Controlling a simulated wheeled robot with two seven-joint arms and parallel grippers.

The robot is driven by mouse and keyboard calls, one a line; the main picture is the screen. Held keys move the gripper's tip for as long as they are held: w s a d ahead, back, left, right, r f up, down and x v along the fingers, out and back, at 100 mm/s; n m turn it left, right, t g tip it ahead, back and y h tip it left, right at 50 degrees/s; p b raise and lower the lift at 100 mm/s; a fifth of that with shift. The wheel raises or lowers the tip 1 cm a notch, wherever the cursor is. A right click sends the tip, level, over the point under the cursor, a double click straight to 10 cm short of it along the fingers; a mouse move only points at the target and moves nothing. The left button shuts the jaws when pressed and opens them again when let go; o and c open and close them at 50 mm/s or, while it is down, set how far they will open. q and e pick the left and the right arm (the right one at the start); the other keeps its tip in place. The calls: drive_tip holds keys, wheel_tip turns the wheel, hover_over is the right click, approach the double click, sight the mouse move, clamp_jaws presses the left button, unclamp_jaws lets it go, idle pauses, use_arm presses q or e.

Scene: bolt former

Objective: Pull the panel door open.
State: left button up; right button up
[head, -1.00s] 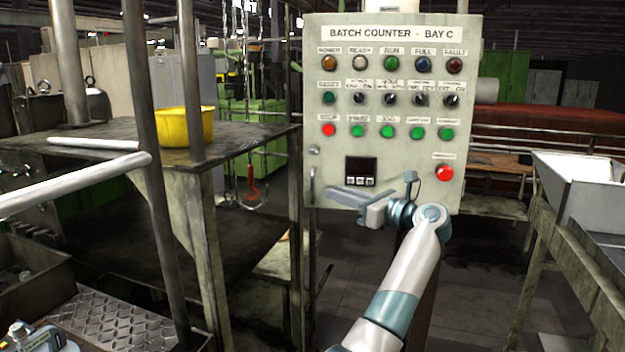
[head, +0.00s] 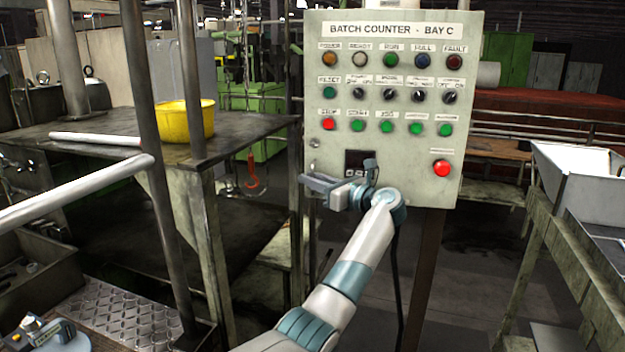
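The panel door is the pale grey-green front of the "BATCH COUNTER - BAY C" box (head: 408,180). It looks shut. Its handle, a thin upright bar near the lower left edge, is now largely hidden by my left gripper (head: 312,187). This gripper is in front of the lower left corner of the door, with its fingers pointing left across the handle. The fingers look apart. I cannot tell whether they touch the handle or sit around it. My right gripper is not in view.
A dark metal table (head: 100,150) with a yellow bucket (head: 180,121) stands to the left. Upright posts (head: 160,200) rise in front of it. A white tray (head: 585,180) on a stand is to the right. The floor below the panel looks mostly clear.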

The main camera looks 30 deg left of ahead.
use_arm(q)
clamp_jaws()
idle(1.3)
